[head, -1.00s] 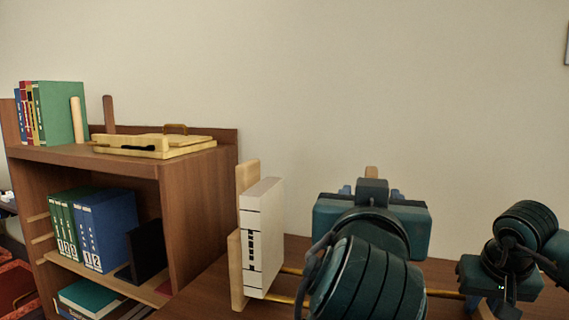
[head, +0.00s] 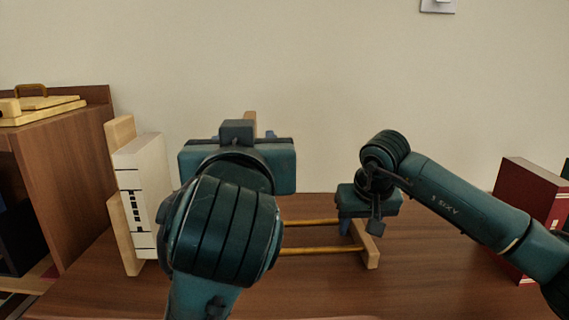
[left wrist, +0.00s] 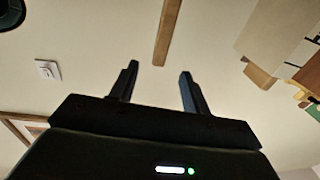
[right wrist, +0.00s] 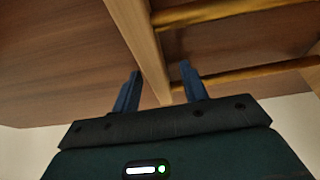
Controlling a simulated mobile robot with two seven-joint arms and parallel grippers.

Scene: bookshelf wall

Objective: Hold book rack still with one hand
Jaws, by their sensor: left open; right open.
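The book rack stands on the brown desk. Its light wooden left end (head: 125,210) holds a white book (head: 141,195), and two rods (head: 315,251) run to its right end piece (head: 370,252). My right gripper (head: 359,228) is at that end piece, open; in the right wrist view its fingers stand on either side of the wooden bar (right wrist: 148,45). Contact cannot be told. My left gripper (left wrist: 160,80) is open and empty, with a wooden post (left wrist: 167,35) beyond its fingertips. In the head view my left arm hides the rack's middle.
A brown shelf unit (head: 75,170) stands close at the left with a pale wooden box (head: 42,110) on top. A red book (head: 525,205) stands at the right behind my right arm. The desk front (head: 330,290) is bare.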

